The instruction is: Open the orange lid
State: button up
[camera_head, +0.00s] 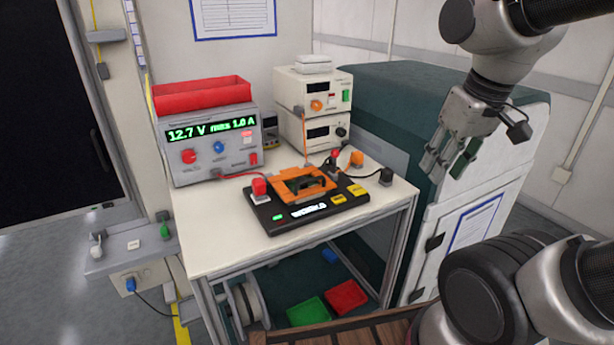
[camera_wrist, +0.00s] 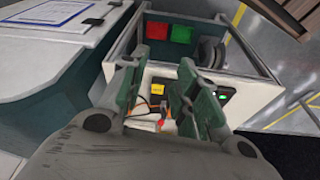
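The orange lid (camera_head: 302,183) lies on a black test fixture (camera_head: 290,214) on the white table. It has a black handle on top and looks closed. The fixture has a lit display, yellow labels and a red block at its left corner. My gripper (camera_head: 449,160) hangs in the air to the right of the table, in front of the teal cabinet and apart from the lid. Its fingers are open and empty. In the wrist view my gripper (camera_wrist: 160,92) shows two green-padded fingers with a gap between them. The fixture (camera_wrist: 222,95) is partly hidden there behind the fingers.
A power supply (camera_head: 212,145) with a red bin (camera_head: 201,95) on it stands at the table's back left. Stacked instruments (camera_head: 313,105) stand behind the lid, with cables nearby. A teal and white cabinet (camera_head: 480,215) stands right of the table. The table's front left is clear.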

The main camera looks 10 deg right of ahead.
jog(key=w+a+f+n+g, duration=0.2)
jog(key=w+a+n, duration=0.2)
jog(key=w+a, duration=0.25)
jog(key=n+t, duration=0.1)
jog(key=n, duration=1.5)
send_near(308, 181)
jog(key=f, duration=0.2)
jog(key=w+f, duration=0.1)
jog(key=f, duration=0.4)
jog(key=shift+w+a+f, duration=0.2)
jog(key=shift+w+f, duration=0.1)
grip_shut()
